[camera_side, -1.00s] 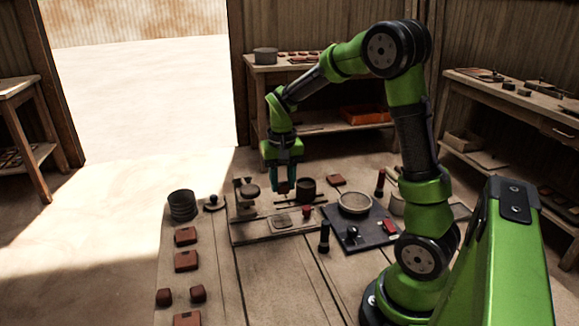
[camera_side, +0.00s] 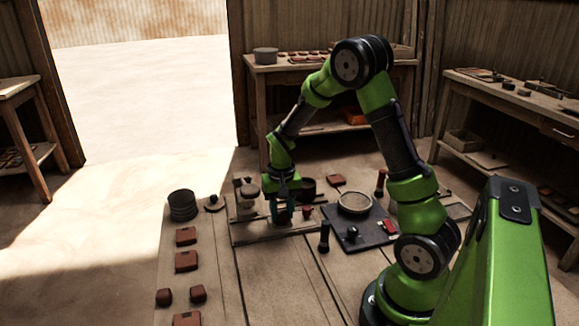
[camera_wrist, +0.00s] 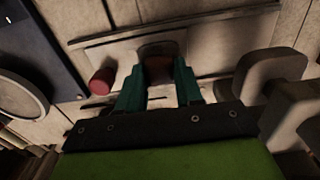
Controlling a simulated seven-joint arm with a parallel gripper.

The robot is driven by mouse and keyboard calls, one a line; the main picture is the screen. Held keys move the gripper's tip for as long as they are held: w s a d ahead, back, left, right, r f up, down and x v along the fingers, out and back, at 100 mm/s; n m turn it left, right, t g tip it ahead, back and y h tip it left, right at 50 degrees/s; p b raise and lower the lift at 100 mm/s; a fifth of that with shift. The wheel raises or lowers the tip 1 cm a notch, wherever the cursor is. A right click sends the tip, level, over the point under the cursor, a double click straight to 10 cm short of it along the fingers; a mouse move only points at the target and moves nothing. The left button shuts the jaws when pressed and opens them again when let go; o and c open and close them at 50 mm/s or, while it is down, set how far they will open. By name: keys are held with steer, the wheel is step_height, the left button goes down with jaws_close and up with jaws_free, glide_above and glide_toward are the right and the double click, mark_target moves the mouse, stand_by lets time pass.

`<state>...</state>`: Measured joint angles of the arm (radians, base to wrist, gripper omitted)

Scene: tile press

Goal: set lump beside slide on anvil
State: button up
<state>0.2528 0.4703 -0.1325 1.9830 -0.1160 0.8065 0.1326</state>
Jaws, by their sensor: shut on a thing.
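My gripper (camera_side: 282,212) is low over the press board (camera_side: 252,236), its fingers pointing down. In the wrist view the teal fingertips (camera_wrist: 160,80) are shut on a reddish-brown clay lump (camera_wrist: 158,68). The lump sits in front of or over a dark slide plate (camera_wrist: 160,48); I cannot tell whether it touches the plate or the board. In the side view the fingers largely hide the lump and the slide. A red knob (camera_wrist: 102,81) is left of the fingers in the wrist view, and right of them in the side view (camera_side: 307,211).
The press head (camera_side: 248,191) stands close to the left of my gripper. A dark pot (camera_side: 307,188) is behind it. A dark panel (camera_side: 360,228) with a round sieve (camera_side: 354,203) lies to the right. Several clay tiles (camera_side: 187,261) lie at the front left.

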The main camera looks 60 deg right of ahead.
mark_target(282, 216)
steer(key=shift+f, duration=0.1)
steer(key=o, duration=1)
steer(key=shift+o, duration=0.2)
step_height(282, 216, up, 12)
steer(key=shift+a+r, duration=0.1)
steer(key=shift+r, duration=0.1)
steer(key=s+a+r+n+t+y, duration=0.1)
steer(key=s+a+r+n+t, duration=0.1)
steer(key=s+a, duration=0.4)
steer(key=s+a+r+n+t+y, duration=0.1)
steer(key=s+a+r+n+t, duration=0.2)
steer(key=a, duration=0.7)
steer(key=s+r+t, duration=0.2)
steer(key=s+r, duration=0.1)
steer(key=r, duration=0.1)
steer(key=shift+s+a+r, duration=0.15)
steer(key=shift+a, duration=0.25)
